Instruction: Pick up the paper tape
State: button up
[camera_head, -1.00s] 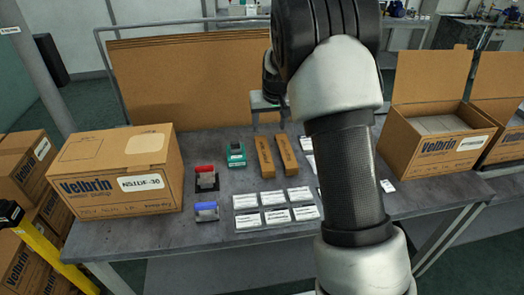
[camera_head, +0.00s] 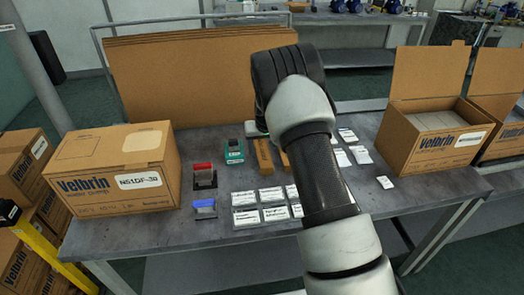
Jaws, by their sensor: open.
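No item on the table is clearly readable as the paper tape. Two long brown bars, left (camera_head: 265,155) and right (camera_head: 285,161), lie side by side at the middle of the table; my arm hides part of the right one. My gripper (camera_head: 258,131) is open, mostly hidden behind my wrist, at the far ends of the brown bars. I cannot tell whether it touches them.
A closed Velbrin carton (camera_head: 95,185) stands at the left of the table and an open carton (camera_head: 425,150) at the right. Flat cardboard (camera_head: 190,80) stands along the back. Several white labels (camera_head: 272,195) lie in front of the bars.

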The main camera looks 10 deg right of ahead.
jog(key=shift+w+f, duration=0.3)
jog(key=shift+f, duration=0.25)
jog(key=c, duration=1.2)
jog(key=shift+c, duration=0.2)
